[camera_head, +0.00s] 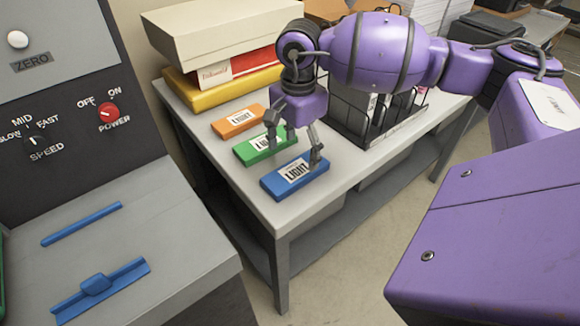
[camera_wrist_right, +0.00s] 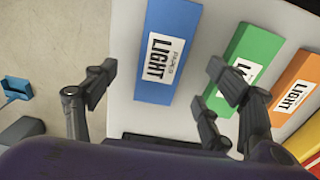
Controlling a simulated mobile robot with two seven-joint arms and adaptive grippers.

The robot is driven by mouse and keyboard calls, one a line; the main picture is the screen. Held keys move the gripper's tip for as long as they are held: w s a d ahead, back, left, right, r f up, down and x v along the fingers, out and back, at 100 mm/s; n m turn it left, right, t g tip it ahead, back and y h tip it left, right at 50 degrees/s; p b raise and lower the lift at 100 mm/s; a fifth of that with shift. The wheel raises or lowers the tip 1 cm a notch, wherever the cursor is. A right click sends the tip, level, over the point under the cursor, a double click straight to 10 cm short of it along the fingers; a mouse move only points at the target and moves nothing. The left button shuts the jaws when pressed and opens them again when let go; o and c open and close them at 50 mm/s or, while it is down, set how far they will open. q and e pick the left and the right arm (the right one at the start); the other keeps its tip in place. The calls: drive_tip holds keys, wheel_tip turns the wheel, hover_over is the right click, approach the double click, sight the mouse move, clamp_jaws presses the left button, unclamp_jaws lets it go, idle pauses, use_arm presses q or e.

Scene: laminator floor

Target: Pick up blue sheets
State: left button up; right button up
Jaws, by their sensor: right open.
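The blue pack of sheets (camera_head: 293,181), with a white label reading LIGHT, lies flat near the front corner of the grey table (camera_head: 285,217). My right gripper (camera_head: 293,151) is open above the packs, its fingers pointing down. In the head view one finger overlaps the green pack and the other overlaps the far end of the blue pack. In the right wrist view the blue pack (camera_wrist_right: 165,65) shows between the spread fingers (camera_wrist_right: 162,72). Nothing is held, and I cannot tell whether a fingertip touches a pack. My left gripper is not in view.
A green pack (camera_head: 252,155) and an orange pack (camera_head: 228,126) lie beside the blue one. Boxes (camera_head: 215,35) are stacked behind them. A black wire rack (camera_head: 350,130) stands to the right. A machine with a control panel (camera_head: 60,110) stands at the left.

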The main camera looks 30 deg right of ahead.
sight(296, 170)
drive_tip(key=shift+s+f, duration=0.2)
drive_tip(key=shift+f, duration=0.7)
drive_tip(key=f, duration=0.2)
drive_tip(key=f+p, duration=0.1)
drive_tip(key=shift+w+f, duration=0.35)
drive_tip(key=shift+w, duration=0.05)
drive_tip(key=shift+d+f, duration=0.1)
drive_tip(key=shift+f, duration=0.3)
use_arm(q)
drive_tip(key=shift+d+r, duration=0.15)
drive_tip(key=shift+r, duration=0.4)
use_arm(e)
drive_tip(key=shift+s, duration=0.1)
drive_tip(key=shift+c, duration=0.4)
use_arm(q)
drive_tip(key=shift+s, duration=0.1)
use_arm(e)
drive_tip(key=shift+r, duration=0.1)
drive_tip(key=c, duration=1.4)
